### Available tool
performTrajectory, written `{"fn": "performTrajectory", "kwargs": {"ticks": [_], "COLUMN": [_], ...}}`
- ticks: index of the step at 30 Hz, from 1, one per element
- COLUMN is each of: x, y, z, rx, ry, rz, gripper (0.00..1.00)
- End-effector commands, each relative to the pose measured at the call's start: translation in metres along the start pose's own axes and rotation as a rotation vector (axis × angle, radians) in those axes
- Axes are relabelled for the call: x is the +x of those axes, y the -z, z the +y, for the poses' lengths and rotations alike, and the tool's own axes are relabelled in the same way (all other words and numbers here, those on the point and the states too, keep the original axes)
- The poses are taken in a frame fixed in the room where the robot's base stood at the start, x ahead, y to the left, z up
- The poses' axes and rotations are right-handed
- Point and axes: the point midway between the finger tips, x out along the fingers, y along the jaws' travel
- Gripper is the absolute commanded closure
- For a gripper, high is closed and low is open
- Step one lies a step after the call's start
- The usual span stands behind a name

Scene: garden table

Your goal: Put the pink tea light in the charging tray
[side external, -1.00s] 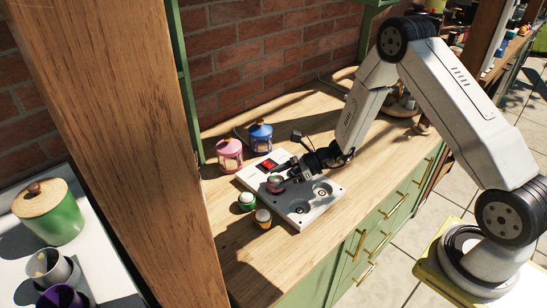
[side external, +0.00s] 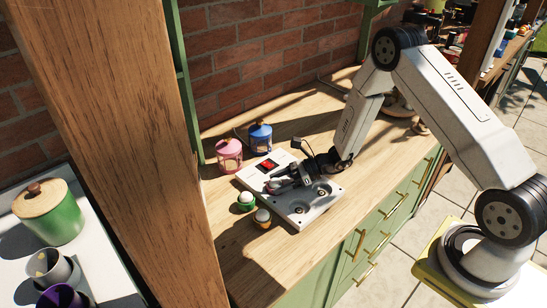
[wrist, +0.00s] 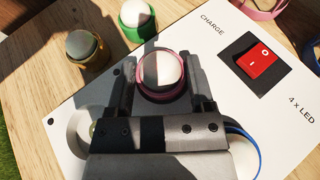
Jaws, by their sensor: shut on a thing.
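The pink tea light (wrist: 161,74), a white dome in a pink ring, is between the two fingers of my gripper (wrist: 158,82), which is shut on it. In the side view my gripper (side external: 273,186) is low over the left part of the white charging tray (side external: 304,221). The tray also shows in the wrist view (wrist: 213,75). The fingers mostly hide the tea light in the side view. Whether it touches the tray or sits in a well is hidden. Two round wells show empty at the tray's right and front in the side view.
A green tea light (side external: 246,201) and an orange one (side external: 262,218) stand on the wood left of the tray. A pink lantern (side external: 229,156) and a blue lantern (side external: 260,137) stand behind. A blue-rimmed round thing (wrist: 246,148) is partly hidden by my gripper. The tray has a red switch (wrist: 254,61).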

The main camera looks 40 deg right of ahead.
Motion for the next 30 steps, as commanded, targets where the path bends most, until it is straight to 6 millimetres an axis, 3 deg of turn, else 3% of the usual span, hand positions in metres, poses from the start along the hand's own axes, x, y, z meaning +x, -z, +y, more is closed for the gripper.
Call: {"fn": "performTrajectory", "kwargs": {"ticks": [1,6,7,9,10,26,30], "x": [0.003,0.004,0.004,0.004,0.004,0.001,-0.015], "y": [0.01,0.01,0.01,0.01,0.01,0.001,-0.002], "z": [0.001,0.001,0.001,0.001,0.0,0.0,-0.001], "rx": [0.003,0.0,-0.001,-0.002,-0.002,-0.003,0.001], "ry": [0.002,0.003,0.003,0.004,0.004,0.004,0.007], "rz": [0.021,0.02,0.02,0.02,0.02,0.02,0.019], "gripper": [0.89,0.89,0.25,0.03,0.0,0.0,0.0]}}
